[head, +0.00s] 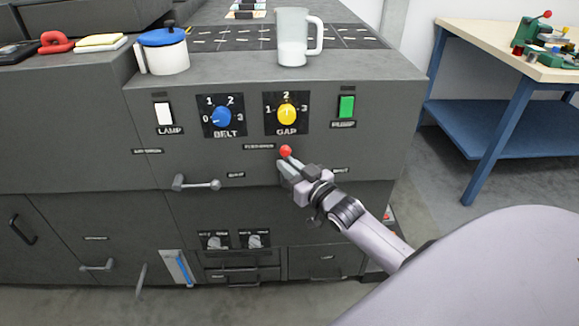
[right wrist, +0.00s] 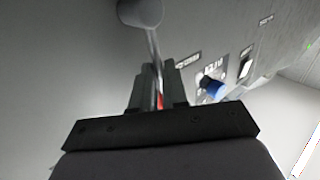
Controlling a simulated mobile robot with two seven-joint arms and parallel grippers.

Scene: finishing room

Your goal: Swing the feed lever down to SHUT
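The feed lever shows as a red ball knob (head: 285,150) on the dark machine front, just below the yellow GAP dial. My right gripper (head: 288,166) is at the knob and hides the rest of the lever in the head view. In the right wrist view, the lever's pale shaft (right wrist: 152,45) runs from a grey round hub (right wrist: 140,12) in between my two fingers (right wrist: 155,85). A strip of red shows between the fingers, which look closed on the lever. Small plates sit around the lever; one at right (head: 340,170) seems to read SHUT. My left gripper is out of view.
Above are the blue BELT dial (head: 221,116), the yellow GAP dial (head: 287,114), a white LAMP switch (head: 164,113) and a green switch (head: 346,106). A grey handle (head: 197,183) sticks out to the left. A jug (head: 293,40) and blue-lidded pot (head: 164,50) stand on top.

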